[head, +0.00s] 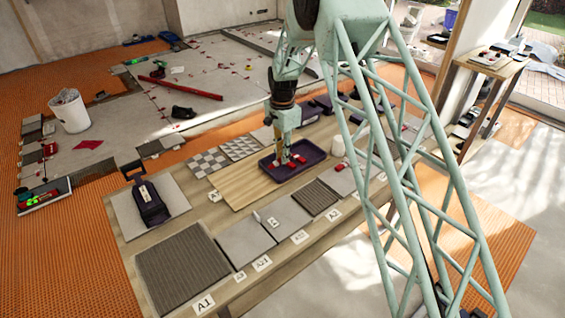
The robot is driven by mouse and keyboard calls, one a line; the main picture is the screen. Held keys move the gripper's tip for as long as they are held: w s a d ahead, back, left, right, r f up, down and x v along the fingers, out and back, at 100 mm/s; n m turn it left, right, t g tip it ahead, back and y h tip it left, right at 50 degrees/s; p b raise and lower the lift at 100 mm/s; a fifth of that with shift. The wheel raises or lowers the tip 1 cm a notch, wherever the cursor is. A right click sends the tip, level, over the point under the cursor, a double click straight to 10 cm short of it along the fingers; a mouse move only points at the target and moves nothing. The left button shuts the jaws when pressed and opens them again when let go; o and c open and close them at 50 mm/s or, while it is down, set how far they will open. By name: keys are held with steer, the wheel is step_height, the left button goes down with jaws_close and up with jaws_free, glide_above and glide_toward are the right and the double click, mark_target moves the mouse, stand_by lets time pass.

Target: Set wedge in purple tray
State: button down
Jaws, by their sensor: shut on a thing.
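The dark purple tray (312,153) lies on a light wooden board on the workbench. Several small red wedges (300,158) show inside it. My gripper (284,159) points down over the left part of the tray, with its fingertips low, close to the tray floor. It is shut on a red wedge, which is small and partly hidden by the fingers. I cannot tell whether the held wedge touches the tray floor.
The workbench holds grey tiles (247,243) with labels along the front, checkered tiles (207,163) behind, and a dark tool (151,204) at left. A white container (338,146) stands right of the tray. A white bucket (69,111) stands on the floor beyond.

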steer(key=shift+w, duration=0.1)
steer(key=shift+w, duration=0.15)
steer(key=shift+f+b, duration=0.5)
steer(key=shift+f, duration=1.25)
steer(key=shift+f, duration=0.2)
steer(key=c, duration=2.6)
jaws_free()
steer(key=shift+c, duration=0.2)
steer(key=shift+r, duration=0.2)
step_height(320, 180, up, 12)
steer(key=shift+w+f+p, duration=0.1)
steer(key=shift+f+p, duration=0.1)
steer(key=shift+p, duration=0.75)
steer(key=shift+r, duration=0.2)
